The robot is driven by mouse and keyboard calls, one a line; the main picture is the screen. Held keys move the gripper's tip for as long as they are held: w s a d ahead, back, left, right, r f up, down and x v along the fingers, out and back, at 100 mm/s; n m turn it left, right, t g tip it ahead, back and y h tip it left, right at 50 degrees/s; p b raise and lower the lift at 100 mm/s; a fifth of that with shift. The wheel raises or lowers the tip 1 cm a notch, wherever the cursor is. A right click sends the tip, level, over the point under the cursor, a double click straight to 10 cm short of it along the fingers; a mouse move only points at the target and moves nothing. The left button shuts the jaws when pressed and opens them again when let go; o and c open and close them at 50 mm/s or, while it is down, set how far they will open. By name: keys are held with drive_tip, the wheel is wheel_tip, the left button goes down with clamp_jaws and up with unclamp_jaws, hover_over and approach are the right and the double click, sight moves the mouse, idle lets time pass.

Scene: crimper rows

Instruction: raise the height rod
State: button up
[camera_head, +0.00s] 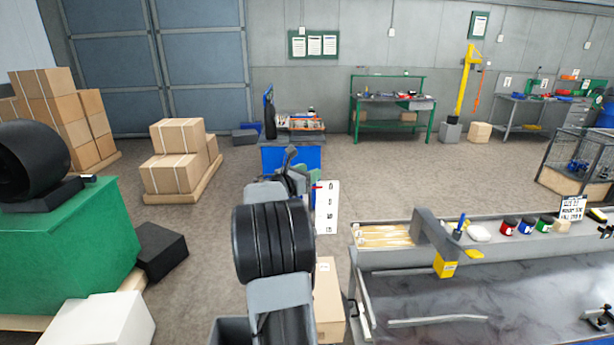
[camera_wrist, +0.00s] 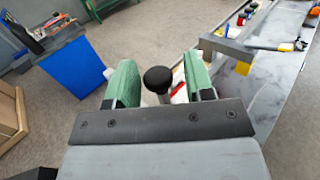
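A round black knob (camera_wrist: 158,79) on a short grey rod, which looks like the height rod, shows in the wrist view. It appears between the two green finger pads of my gripper (camera_wrist: 160,64), with a gap on each side. My gripper is open and holds nothing. Whether the knob is level with the fingertips or beyond them, I cannot tell. In the head view my own arm hides the rod. A white panel with dark symbols (camera_head: 328,208) stands just right of my arm there. Red and white parts show behind the knob in the wrist view.
A grey workbench (camera_head: 450,290) with a yellow block (camera_head: 445,267) and several jars is to the right. A cardboard box (camera_head: 328,300) stands beside its left end. A blue cart (camera_head: 285,158) with tools is behind. Strapped boxes (camera_head: 175,170) stand left; the floor between is clear.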

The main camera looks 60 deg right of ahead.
drive_tip(key=shift+o, duration=0.6)
drive_tip(key=shift+w+f, duration=0.15)
drive_tip(key=shift+w, duration=0.05)
drive_tip(key=shift+a, duration=0.1)
drive_tip(key=w+a+b, duration=0.2)
drive_tip(key=a+b, duration=0.2)
drive_tip(key=a, duration=0.9)
drive_tip(key=shift+a, duration=0.3)
drive_tip(key=shift+w, duration=0.1)
